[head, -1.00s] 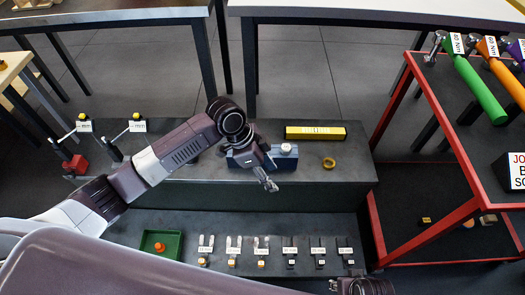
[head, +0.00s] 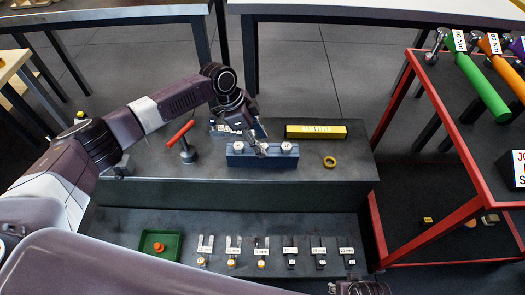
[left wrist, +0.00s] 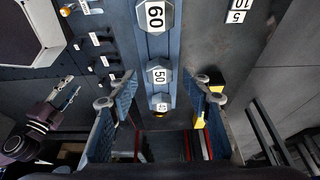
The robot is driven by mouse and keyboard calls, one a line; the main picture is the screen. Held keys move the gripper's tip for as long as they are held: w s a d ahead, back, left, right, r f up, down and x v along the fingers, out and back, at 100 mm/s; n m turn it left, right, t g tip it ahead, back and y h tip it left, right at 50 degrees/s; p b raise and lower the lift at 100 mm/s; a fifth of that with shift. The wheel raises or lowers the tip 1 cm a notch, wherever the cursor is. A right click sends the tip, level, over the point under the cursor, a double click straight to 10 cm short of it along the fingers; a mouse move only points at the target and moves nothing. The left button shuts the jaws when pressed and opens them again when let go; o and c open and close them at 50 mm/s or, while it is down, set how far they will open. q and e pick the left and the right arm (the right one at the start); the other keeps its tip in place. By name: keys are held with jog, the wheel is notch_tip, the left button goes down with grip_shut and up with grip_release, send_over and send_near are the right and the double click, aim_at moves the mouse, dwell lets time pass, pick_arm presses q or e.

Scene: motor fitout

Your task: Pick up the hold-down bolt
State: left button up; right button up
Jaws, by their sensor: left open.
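A blue block (head: 262,160) stands on the dark bench in the head view, with pale hex bolt heads at its left end (head: 238,147) and right end (head: 286,147). In the left wrist view the block (left wrist: 151,45) carries hex-headed bolts marked 60 (left wrist: 155,16), 50 (left wrist: 158,76) and apparently 40 (left wrist: 161,103). Which is the hold-down bolt I cannot tell.
A red-handled tool (head: 180,135) stands left of the block. A green tray (head: 148,250) and labelled small parts occupy the lower front shelf. A red-framed cart (head: 440,130) stands at right.

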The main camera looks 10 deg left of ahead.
pick_arm(q)
jog(key=shift+d+f, duration=0.2)
jog(key=shift+f, duration=0.3)
grip_shut()
jog(key=shift+r, duration=0.1)
jog(key=shift+r, duration=0.1)
